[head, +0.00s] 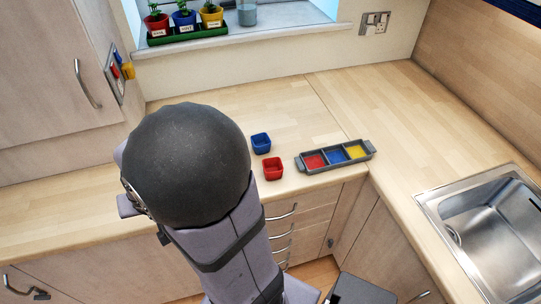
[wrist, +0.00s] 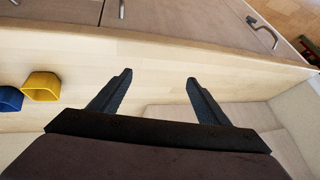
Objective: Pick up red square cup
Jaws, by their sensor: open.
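The red square cup (head: 273,169) stands upright on the wooden counter, near its front edge, in the head view. A blue cup (head: 261,144) stands just behind it. The red cup does not show in the wrist view. My gripper (wrist: 158,76) is open and empty above the counter, its two fingers apart with bare wood between them. In the head view my arm's large dark joint hides most of the gripper, left of the red cup. A yellow cup (wrist: 42,86) and a blue cup (wrist: 9,99) show at the left of the wrist view.
A grey tray (head: 301,163) with red, blue and yellow compartments lies right of the red cup. A sink (head: 490,225) is at the right. Potted plants stand in a green tray (head: 188,36) on the windowsill. The counter behind the cups is clear.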

